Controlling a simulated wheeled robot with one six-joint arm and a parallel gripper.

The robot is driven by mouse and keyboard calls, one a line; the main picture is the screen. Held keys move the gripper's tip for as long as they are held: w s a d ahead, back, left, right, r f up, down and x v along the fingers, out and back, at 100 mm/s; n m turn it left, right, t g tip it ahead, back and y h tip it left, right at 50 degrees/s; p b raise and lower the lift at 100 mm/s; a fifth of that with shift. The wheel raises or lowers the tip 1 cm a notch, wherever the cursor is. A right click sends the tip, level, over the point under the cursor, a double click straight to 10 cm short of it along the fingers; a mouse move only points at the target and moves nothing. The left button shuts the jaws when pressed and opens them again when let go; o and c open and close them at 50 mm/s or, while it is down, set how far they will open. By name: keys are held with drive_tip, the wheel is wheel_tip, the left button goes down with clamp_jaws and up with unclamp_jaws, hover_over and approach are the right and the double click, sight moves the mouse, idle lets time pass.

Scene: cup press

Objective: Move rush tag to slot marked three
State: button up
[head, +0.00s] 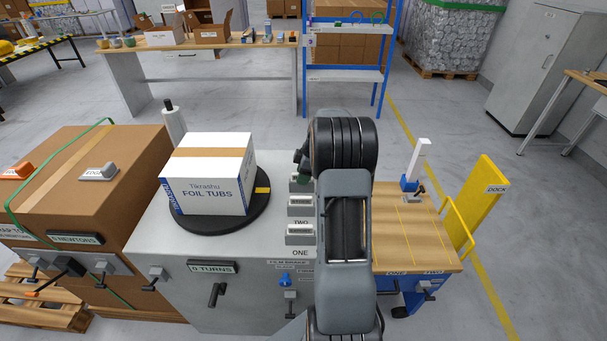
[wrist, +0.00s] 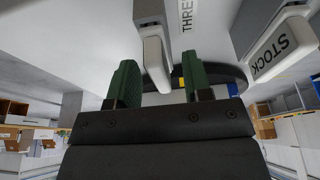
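My gripper (wrist: 160,88) is open; its two green fingers stand on either side of a pale grey tag-like piece (wrist: 155,65), with a visible gap at the right finger. The piece's lettering is out of sight, so I cannot tell if it is the rush tag. The mark THREE (wrist: 186,15) shows just beside it. A tag reading STOCK (wrist: 282,48) sits in a neighbouring grey holder at right. In the head view my gripper (head: 303,165) is at the far end of the holder row, partly behind my arm. Nearer holders (head: 300,204) are by marks TWO and ONE (head: 300,253).
A white Foil Tubs carton (head: 208,175) stands on a black turntable (head: 262,200) left of the holders. A brown carton (head: 70,170) with a grey tag (head: 98,172) is further left. A wooden-topped cart (head: 410,240) stands right of my arm.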

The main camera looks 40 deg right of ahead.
drive_tip(key=v, duration=1.4)
drive_tip(key=shift+f, duration=0.1)
idle(0.7)
